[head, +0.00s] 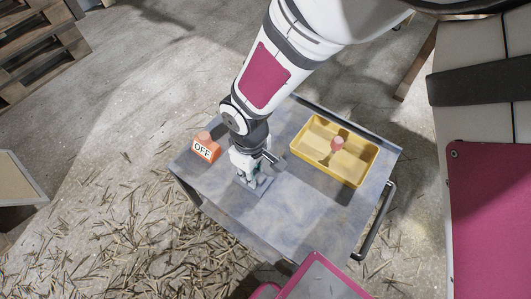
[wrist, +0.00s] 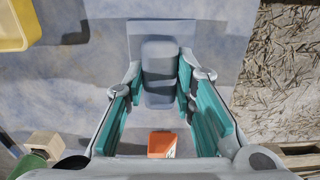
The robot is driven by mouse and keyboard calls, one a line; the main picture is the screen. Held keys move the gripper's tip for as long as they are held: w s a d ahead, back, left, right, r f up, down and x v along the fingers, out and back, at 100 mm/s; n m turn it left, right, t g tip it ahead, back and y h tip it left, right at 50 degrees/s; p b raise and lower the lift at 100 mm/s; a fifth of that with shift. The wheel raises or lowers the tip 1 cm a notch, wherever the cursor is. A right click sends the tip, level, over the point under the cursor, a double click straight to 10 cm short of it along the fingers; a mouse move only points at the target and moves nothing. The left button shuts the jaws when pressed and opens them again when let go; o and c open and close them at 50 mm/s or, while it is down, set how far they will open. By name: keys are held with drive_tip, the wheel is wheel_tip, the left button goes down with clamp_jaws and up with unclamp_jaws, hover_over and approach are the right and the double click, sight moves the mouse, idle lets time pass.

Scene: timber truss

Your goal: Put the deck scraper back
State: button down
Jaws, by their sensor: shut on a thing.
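The deck scraper (wrist: 160,70), grey with a rounded block-like handle and a wider flat part behind it, is between the teal-padded fingers of my gripper (wrist: 160,92) in the wrist view. My gripper is shut on it.
An orange block marked OFF (head: 205,150) stands at the cart's left. A yellow tray (head: 359,180) holding a pink-topped thing (head: 337,143) stands at the right. The cart top (head: 300,220) is clear towards the front. Straw litters the floor; pallets (head: 35,45) are at upper left.

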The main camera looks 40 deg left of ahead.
drive_tip(key=shift+f+b, duration=0.45)
drive_tip(key=shift+f, duration=0.5)
drive_tip(key=shift+f, duration=0.15)
drive_tip(key=c, duration=1.3)
unclamp_jaws()
wheel_tip(320, 180, up, 12)
drive_tip(key=p, duration=0.4)
